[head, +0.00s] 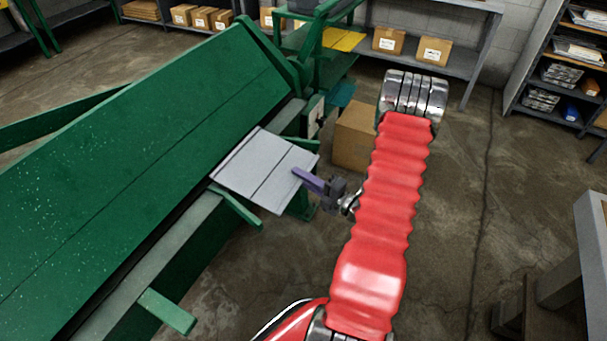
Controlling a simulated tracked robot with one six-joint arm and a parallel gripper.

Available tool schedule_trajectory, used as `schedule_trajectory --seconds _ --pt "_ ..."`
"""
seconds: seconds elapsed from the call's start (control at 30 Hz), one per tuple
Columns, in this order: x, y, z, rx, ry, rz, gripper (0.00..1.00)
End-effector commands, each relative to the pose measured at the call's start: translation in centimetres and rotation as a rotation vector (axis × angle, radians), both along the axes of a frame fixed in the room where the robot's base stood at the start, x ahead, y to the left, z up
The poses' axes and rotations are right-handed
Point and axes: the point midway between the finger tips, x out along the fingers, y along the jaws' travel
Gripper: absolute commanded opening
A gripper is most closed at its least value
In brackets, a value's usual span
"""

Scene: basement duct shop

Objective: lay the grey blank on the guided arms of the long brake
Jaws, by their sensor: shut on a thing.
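The grey blank (262,172) is a flat square sheet with dark lines across it. It is at the right end of the green long brake (130,150), its far left edge close to the gap under the brake's slanted face. Green guided arms stick out from the bed: one (238,208) at the blank's near corner, one (166,311) farther down, bare. Part of another green arm shows behind the blank. My gripper (308,180), with a purple finger on top, is shut on the blank's right edge. I cannot tell whether the blank touches the arms; its underside is hidden.
A cardboard box (354,136) stands on the floor behind my gripper. A back shelf (465,60) holds boxes, and a dark rack (560,80) stands at right. A grey bench (590,235) is at the right edge. Open floor (450,240) lies right of my arm.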

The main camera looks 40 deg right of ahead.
Motion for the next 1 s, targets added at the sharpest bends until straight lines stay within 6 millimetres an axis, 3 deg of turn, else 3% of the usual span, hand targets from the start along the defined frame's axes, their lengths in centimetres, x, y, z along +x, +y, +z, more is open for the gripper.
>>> schedule_trajectory --seconds 0.03,0.07,0.3,0.73,0.93,1.0 --pt "-0.1 0.2 -0.9 0.004 0.025 -0.001 0.0" --pt "-0.1 0.2 -1.0 0.004 0.026 -0.001 0.1" --pt "0.0 0.2 -0.9 0.004 0.025 0.0 0.26" --pt "0.0 0.1 -0.5 0.002 0.02 -0.001 0.26" --pt "0.0 0.0 0.6 0.001 0.017 -0.001 0.26" --pt "-0.8 -0.2 0.6 0.003 0.019 -0.004 0.26"
